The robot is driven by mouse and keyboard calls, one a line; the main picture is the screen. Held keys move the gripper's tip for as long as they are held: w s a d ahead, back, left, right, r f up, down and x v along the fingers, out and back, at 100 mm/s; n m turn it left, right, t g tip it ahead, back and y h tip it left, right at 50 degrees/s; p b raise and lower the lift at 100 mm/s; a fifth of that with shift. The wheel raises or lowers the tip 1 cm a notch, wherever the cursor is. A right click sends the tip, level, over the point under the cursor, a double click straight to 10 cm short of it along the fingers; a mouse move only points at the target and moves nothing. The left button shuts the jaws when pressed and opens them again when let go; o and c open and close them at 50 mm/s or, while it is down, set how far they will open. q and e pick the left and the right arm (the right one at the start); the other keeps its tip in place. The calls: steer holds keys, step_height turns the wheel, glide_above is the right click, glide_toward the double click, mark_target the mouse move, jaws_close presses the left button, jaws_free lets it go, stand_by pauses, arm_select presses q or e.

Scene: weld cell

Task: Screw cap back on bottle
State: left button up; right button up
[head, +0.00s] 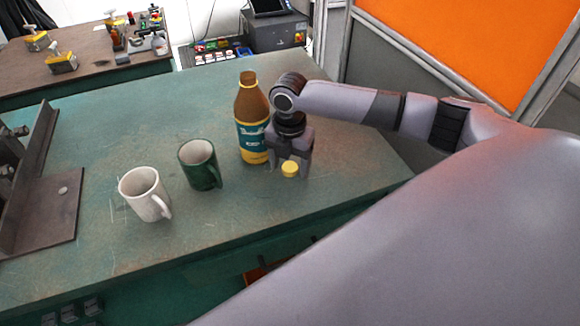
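A brown bottle (250,104) with a teal and yellow label stands upright on the green table, right of the mugs. Its neck top looks brown, with no yellow cap on it. A small yellow cap (290,169) shows low at my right gripper (289,168), just right of the bottle. The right gripper points down with its fingers apart, and the cap appears between or just in front of the fingertips. I see no clear grip on it. My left gripper is not in view.
A green mug (199,166) and a white mug (144,195) stand left of the bottle on the green table (120,120). A dark metal plate fixture (45,205) is at the left edge. The table behind the mugs is clear.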

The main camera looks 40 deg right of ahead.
mark_target(290, 167)
steer(key=c, duration=1.1)
steer(key=shift+o, duration=0.2)
step_height(290, 167, up, 20)
steer(key=shift+p, duration=0.45)
